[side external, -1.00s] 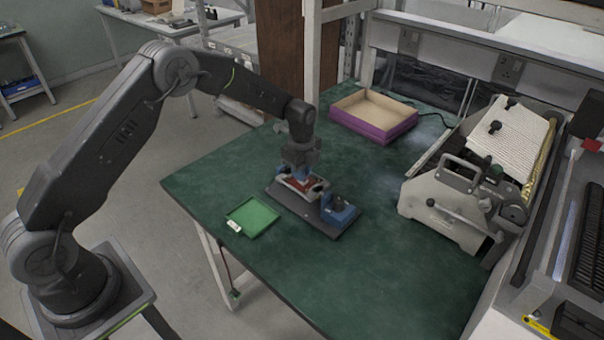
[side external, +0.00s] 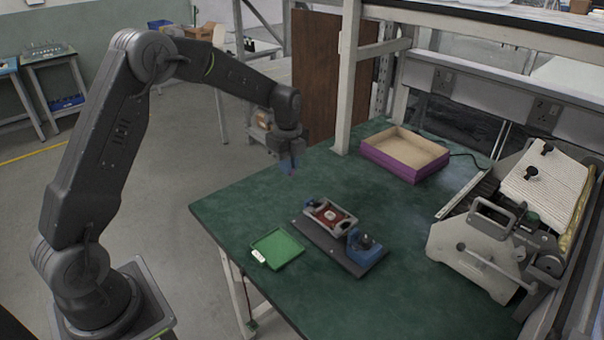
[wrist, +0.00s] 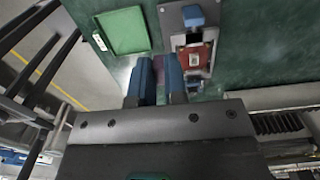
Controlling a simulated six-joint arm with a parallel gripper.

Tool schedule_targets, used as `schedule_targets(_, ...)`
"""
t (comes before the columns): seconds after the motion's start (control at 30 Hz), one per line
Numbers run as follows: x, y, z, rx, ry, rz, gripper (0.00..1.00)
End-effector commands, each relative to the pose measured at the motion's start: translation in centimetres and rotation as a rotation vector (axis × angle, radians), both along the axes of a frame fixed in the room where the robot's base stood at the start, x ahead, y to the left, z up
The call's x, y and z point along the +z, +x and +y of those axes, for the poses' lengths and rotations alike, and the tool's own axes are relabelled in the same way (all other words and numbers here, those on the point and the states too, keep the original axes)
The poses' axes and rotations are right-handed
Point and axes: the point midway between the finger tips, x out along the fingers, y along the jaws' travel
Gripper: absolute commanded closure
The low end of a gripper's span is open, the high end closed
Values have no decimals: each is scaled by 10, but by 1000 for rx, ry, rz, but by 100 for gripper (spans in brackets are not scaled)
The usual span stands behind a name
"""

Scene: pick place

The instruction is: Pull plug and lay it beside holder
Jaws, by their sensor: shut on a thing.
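My gripper (side external: 288,167) is raised, up and left of the holder in the side view, near the table's far-left edge. The holder (side external: 330,216) is a pale metal frame with a red inside and a light centre. It sits on a dark base plate (side external: 318,241) on the table and shows in the wrist view (wrist: 195,57), apart from my gripper.
A blue block (side external: 362,247) with a dark knob stands on the same plate. A shallow green tray (side external: 278,249) lies left of it. A purple-sided box (side external: 405,164) is at the back and a grey machine (side external: 490,248) on the right.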

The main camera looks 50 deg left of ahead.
Motion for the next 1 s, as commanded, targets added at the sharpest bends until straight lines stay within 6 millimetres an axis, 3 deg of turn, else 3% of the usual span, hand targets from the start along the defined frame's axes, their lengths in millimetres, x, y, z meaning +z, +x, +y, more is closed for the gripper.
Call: schedule_targets(1.0,16,-2,3,1,0,0,100)
